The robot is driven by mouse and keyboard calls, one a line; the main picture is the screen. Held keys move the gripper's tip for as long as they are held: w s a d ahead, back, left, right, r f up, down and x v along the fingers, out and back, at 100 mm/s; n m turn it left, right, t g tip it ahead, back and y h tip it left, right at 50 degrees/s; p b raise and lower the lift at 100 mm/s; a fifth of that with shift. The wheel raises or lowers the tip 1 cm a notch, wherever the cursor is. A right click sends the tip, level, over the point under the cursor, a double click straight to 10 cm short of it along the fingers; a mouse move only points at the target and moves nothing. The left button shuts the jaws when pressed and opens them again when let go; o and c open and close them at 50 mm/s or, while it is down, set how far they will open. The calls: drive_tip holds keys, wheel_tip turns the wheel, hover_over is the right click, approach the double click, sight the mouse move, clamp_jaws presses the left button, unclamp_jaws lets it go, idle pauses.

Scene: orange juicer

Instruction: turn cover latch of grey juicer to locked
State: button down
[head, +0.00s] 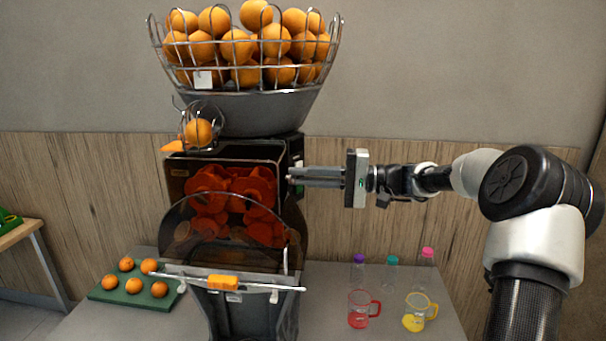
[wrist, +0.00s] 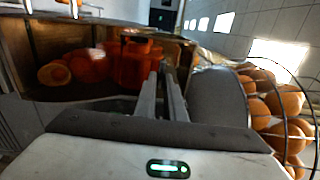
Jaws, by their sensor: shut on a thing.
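The grey juicer (head: 255,315) stands on the table, with a clear cover (head: 180,235) over its red squeezing parts (head: 235,200). My gripper (head: 291,178) reaches in from the right, and its fingers lie level against the upper right side of the juicer. The fingers are shut on the cover latch, which is mostly hidden between the tips. In the wrist view the two fingers (wrist: 162,75) run close together toward the juicer's edge, beside the red parts (wrist: 130,65). The latch's angle cannot be made out.
A wire basket of oranges (head: 245,95) sits on top of the juicer. A green tray (head: 105,293) with several oranges lies at left. A red-handled jug (head: 358,310), a yellow-handled jug (head: 415,315) and capped bottles (head: 391,275) stand at right, below my arm.

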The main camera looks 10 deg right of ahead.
idle(0.3)
drive_tip(key=c, duration=1.8)
unclamp_jaws()
drive_tip(key=shift+c, duration=0.2)
drive_tip(key=b+v, duration=0.1)
drive_tip(key=v, duration=1.6)
drive_tip(key=shift+d, duration=0.2)
